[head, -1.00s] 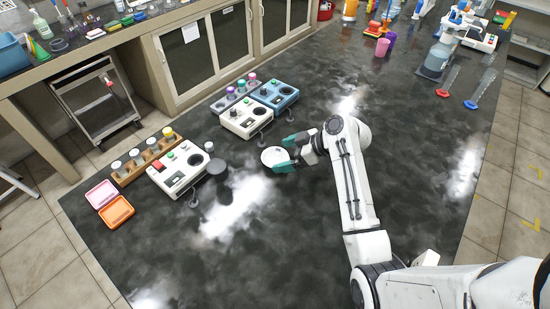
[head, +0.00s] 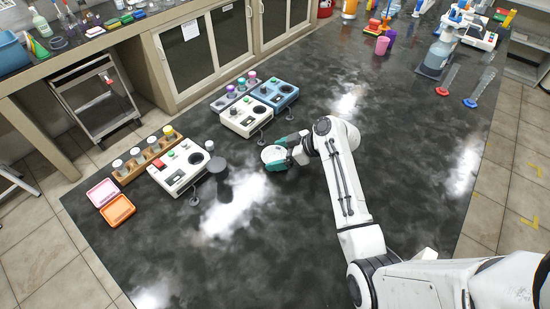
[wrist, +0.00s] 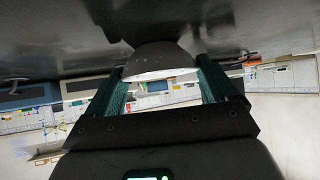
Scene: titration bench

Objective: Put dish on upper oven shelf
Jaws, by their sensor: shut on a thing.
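The dish (head: 272,154) is a small round white dish at the middle of the dark bench top. My gripper (head: 276,155) has its teal fingers on either side of it and is shut on it. In the wrist view the dish (wrist: 160,60) sits between the two teal fingers of my gripper (wrist: 165,78), its pale inside showing and its dark outer side towards the bench top. It is at or just above the bench; I cannot tell which. I cannot make out an oven or its upper shelf in either view.
White (head: 245,117) and blue (head: 275,92) stirrer-like devices stand beyond the dish, another white one (head: 180,165) to its left. Pink (head: 102,193) and orange (head: 117,210) trays lie at far left. A wheeled cart (head: 95,100) stands under the back counter. The near bench is clear.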

